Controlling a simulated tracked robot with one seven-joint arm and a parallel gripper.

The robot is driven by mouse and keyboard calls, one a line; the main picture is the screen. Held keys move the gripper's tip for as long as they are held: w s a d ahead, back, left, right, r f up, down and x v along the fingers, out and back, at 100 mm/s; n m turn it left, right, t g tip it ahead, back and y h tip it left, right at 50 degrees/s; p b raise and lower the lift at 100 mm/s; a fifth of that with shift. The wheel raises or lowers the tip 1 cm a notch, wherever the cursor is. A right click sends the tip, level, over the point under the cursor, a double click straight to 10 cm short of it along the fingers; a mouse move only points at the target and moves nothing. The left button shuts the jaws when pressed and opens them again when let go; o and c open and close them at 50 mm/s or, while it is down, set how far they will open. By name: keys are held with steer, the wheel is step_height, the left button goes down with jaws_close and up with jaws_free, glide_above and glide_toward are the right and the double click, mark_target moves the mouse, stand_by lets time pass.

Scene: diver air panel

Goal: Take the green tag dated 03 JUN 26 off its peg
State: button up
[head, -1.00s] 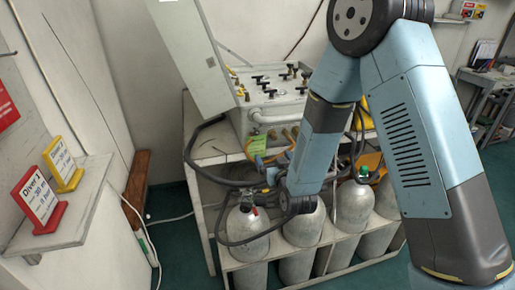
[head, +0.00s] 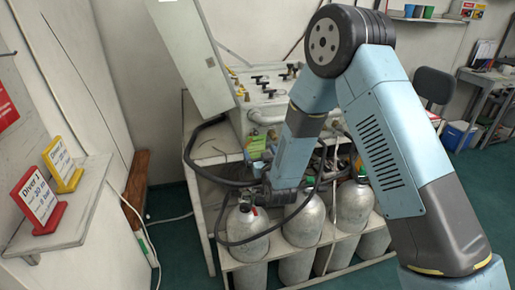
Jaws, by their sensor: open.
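A green tag (head: 255,147) hangs at the lower left front of the grey valve panel (head: 272,100). Its writing is too small to read, and its peg cannot be made out. My arm reaches down in front of the panel. My gripper (head: 262,176) is open, low and slightly right of the tag, among dark hoses. Its fingers are small and hard to separate from the hoses, and I see nothing held in it. I cannot tell how far it stands from the tag in depth.
Grey cylinders (head: 247,232) stand in a white rack below the panel. Dark hoses (head: 212,178) loop around the shelf. At left, a wall shelf (head: 80,205) holds a red-framed sign (head: 38,200) and a yellow-framed sign (head: 63,165). Green floor is open at front left.

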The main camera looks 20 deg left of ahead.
mark_target(256, 142)
steer(key=shift+d+r+x, duration=0.1)
steer(key=shift+r+x, duration=0.05)
steer(key=shift+x, duration=1.15)
steer(key=shift+d+r+x, duration=0.1)
steer(key=shift+x, duration=1.25)
steer(key=shift+w, duration=0.1)
steer(key=c, duration=0.9)
